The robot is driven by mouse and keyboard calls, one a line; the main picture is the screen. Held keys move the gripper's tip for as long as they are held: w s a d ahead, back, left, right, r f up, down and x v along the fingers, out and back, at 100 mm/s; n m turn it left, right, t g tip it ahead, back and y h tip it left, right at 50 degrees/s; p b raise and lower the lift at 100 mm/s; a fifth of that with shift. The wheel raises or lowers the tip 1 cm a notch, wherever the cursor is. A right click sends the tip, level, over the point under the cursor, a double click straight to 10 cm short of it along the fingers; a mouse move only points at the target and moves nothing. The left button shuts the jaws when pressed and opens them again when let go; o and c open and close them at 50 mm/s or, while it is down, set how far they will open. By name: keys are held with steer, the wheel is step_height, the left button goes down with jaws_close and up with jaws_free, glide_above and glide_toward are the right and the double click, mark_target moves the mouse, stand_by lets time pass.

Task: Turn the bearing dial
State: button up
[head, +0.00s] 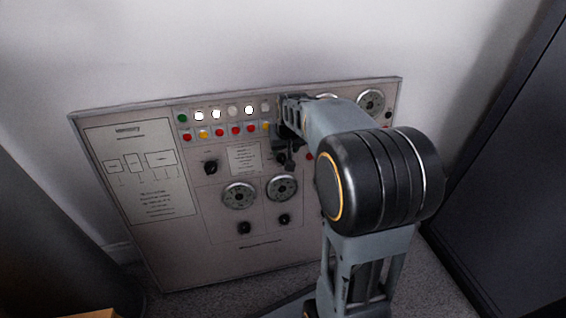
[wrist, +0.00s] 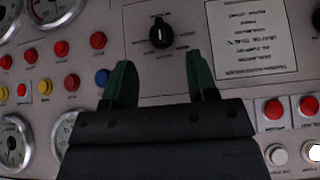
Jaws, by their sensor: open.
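A black dial knob with a white pointer mark (wrist: 161,34) sits on the panel in the wrist view, above and between my gripper's fingertips. I cannot read its label, so I cannot tell if it is the bearing dial. My gripper (wrist: 160,75) has two green fingers spread apart with nothing between them. In the head view my gripper (head: 284,158) is in front of the upper middle of the control panel (head: 220,251), and my arm hides part of the panel. Other black knobs show in the head view: one at the left (head: 210,167) and two lower ones (head: 244,228) and (head: 284,220).
Round gauges (head: 239,195) and (head: 370,102) are on the panel. Red buttons (wrist: 61,48) and a blue button (wrist: 102,76) lie left of my fingers in the wrist view. A dark cabinet (head: 510,150) stands at the right, and a dark surface (head: 50,220) at the left.

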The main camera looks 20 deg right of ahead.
mark_target(282, 158)
steer(key=shift+b+x, duration=1.05)
steer(key=shift+x, duration=2.05)
steer(key=c, duration=0.8)
steer(key=shift+c, duration=0.2)
steer(key=shift+a, duration=0.1)
steer(key=shift+a+n+h, duration=0.2)
steer(key=shift+n+h, duration=0.3)
steer(key=shift+h, duration=0.4)
steer(key=h, duration=0.1)
steer(key=h+b, duration=0.1)
steer(key=n, duration=0.1)
steer(key=shift+w+a+f+h+b, duration=0.1)
steer(key=shift+a+f+h+b, duration=0.2)
steer(key=shift+h+b, duration=0.1)
steer(key=shift+a+n+h+b, duration=0.1)
steer(key=shift+n+h+b, duration=0.55)
steer(key=shift+h, duration=0.85)
